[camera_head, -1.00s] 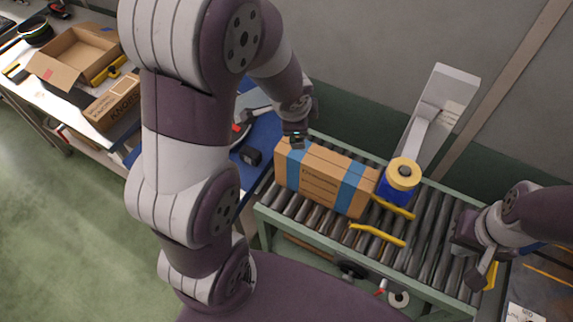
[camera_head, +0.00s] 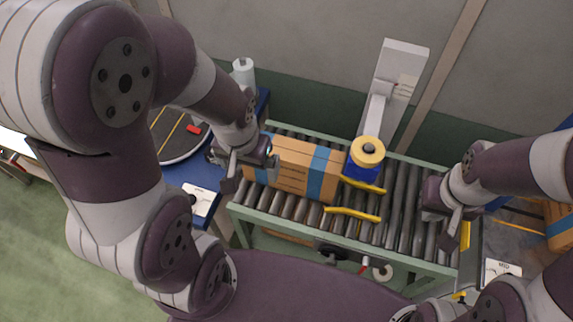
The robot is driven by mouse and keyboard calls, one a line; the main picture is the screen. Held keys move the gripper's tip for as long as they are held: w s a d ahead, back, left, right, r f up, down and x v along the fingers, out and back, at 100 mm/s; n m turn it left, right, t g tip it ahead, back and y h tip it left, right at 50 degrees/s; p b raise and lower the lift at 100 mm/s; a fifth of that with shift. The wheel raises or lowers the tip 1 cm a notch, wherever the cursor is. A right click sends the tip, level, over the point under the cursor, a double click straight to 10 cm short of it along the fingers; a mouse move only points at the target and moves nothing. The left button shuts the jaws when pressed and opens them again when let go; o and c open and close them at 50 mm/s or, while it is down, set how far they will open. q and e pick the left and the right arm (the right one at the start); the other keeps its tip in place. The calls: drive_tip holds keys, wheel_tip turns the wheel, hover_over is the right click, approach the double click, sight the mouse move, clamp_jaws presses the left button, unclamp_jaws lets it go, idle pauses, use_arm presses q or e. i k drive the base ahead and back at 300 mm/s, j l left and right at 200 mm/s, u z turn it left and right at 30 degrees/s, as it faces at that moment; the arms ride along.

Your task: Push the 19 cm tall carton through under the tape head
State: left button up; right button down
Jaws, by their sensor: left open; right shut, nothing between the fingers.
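The carton (camera_head: 293,168), brown with blue bands, stands on the roller conveyor (camera_head: 307,210). Its right end is close to the tape head (camera_head: 366,158), a blue body with a yellow-rimmed roll on a grey post. My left gripper (camera_head: 252,172) is open at the carton's left end; whether it touches the carton I cannot tell. My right gripper (camera_head: 450,232) is shut and empty over the conveyor's right end, beyond the tape head and apart from the carton.
Yellow guide rails (camera_head: 352,214) flank the lane at the tape head. A blue table (camera_head: 225,189) with a round turntable (camera_head: 180,140) adjoins on the left. A table with another carton (camera_head: 559,222) is at the right. The rollers between tape head and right gripper are clear.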

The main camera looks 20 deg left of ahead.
sight(308, 170)
drive_tip(key=j+z, duration=0.15)
drive_tip(key=j, duration=0.6)
drive_tip(key=j+z, duration=0.15)
drive_tip(key=j, duration=0.55)
drive_tip(key=k+j+z, duration=0.15)
drive_tip(key=j, duration=0.6)
